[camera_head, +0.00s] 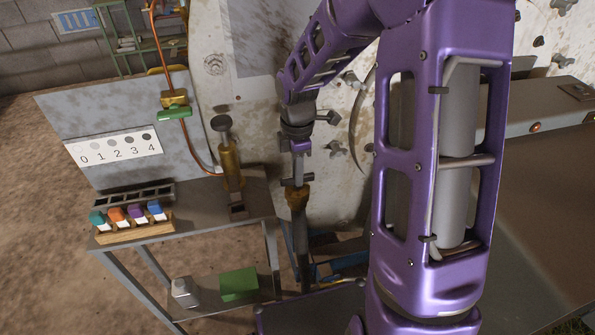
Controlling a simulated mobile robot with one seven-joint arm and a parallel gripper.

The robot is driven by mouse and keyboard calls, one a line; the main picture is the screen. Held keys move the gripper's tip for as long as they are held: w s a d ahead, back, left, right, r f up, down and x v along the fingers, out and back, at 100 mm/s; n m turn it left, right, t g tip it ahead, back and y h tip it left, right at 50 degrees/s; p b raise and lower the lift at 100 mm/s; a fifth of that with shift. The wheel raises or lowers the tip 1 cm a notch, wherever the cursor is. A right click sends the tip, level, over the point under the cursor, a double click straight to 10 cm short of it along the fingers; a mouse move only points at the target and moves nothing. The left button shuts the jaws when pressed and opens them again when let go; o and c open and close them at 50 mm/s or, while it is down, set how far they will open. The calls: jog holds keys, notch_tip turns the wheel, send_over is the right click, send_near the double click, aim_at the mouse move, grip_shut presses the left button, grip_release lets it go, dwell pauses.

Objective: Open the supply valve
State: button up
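A brass valve (174,99) with a green lever handle (174,113) sits on a thin copper pipe in front of the grey panel, at the upper left. The handle lies roughly sideways across the pipe. I cannot tell for sure that this is the supply valve. My gripper (297,182) points down at the picture's middle, to the right of the valve and apart from it. A brass fitting (297,199) on a dark upright pipe shows just under the gripper. I cannot tell whether the gripper touches it or whether its fingers are open.
A metal stand (255,196) holds a wooden rack (134,234) of several coloured-cap bottles. A brass cylinder with a dark knob (229,160) stands between valve and gripper. A number card (114,146) is on the panel. A green box (239,284) sits on the lower shelf.

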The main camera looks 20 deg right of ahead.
grip_shut()
jog(key=shift+m, duration=0.4)
jog(key=m, duration=0.3)
jog(key=shift+m, duration=0.4)
jog(key=m, duration=0.4)
jog(key=shift+m+p, duration=0.3)
jog(key=m, duration=0.9)
jog(key=o, duration=0.6)
grip_release()
jog(key=shift+c, duration=0.2)
